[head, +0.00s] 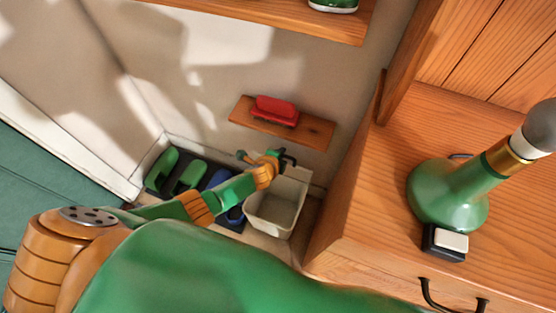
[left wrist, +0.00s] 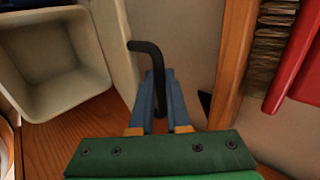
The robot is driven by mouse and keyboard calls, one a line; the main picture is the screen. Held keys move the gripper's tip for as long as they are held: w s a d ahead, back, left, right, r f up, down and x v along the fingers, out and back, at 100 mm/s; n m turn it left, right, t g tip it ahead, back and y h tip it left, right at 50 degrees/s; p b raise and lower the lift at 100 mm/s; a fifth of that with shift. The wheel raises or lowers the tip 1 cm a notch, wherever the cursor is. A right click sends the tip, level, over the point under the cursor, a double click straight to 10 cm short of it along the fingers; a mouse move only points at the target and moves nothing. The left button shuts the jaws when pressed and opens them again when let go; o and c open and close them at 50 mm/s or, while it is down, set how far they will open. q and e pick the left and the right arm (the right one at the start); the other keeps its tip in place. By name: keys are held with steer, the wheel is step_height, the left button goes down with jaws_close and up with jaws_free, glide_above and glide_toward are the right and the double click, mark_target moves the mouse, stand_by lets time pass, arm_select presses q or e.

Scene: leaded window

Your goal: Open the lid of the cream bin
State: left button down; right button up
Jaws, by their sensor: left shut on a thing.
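The cream bin (head: 272,212) stands on the floor beside the wooden cabinet, and I see into its empty-looking inside. It also shows in the left wrist view (left wrist: 45,70). Its lid (left wrist: 113,45) stands raised at the bin's edge, seen nearly edge-on. My left gripper (head: 280,161) is at the raised lid. In the left wrist view its blue fingers (left wrist: 154,100) are shut on a dark bent handle (left wrist: 155,62), whose top sticks out above them. My right gripper is not in view.
A small wooden shelf (head: 312,133) with a red brush-like thing (head: 276,109) is on the wall just above the gripper. Green slippers (head: 188,177) and blue ones stand on a dark tray left of the bin. The cabinet (head: 350,205) closes off the right side.

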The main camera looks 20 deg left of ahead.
arm_select(q)
steer(key=shift+w+r, duration=0.15)
steer(key=shift+w, duration=0.2)
steer(key=shift+r, duration=0.1)
steer(key=c, duration=0.9)
jaws_free()
steer(key=shift+w, duration=0.1)
steer(key=p+v, duration=0.5)
steer(key=v, duration=0.2)
